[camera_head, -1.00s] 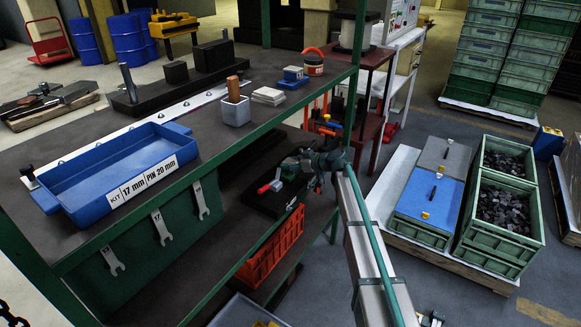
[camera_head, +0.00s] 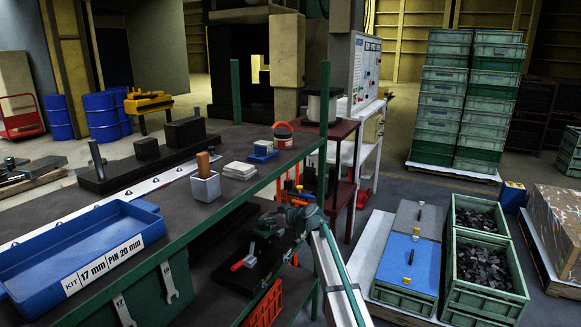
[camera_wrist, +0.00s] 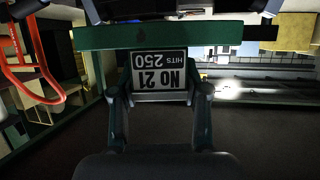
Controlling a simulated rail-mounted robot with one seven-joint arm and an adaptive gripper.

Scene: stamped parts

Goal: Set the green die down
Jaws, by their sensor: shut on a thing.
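The green die (camera_wrist: 110,38) spans the upper part of the wrist view as a long green bar with a black-and-white plate reading "NO 21 HITS 250", upside down. My gripper (camera_wrist: 160,92) is shut on it, one finger on each side of the plate. In the head view my gripper (camera_head: 278,224) is at the right end of the shelving, by the lower shelf. The die is small and hard to make out there against the dark parts. What lies directly under the die is hidden.
A dark fixture with a red-handled clamp (camera_head: 240,264) is on the lower shelf, left of my gripper. A green shelf post (camera_head: 323,150) stands close by on the right. The upper shelf holds a blue kit tray (camera_head: 120,235) and a grey pin cup (camera_head: 205,188).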

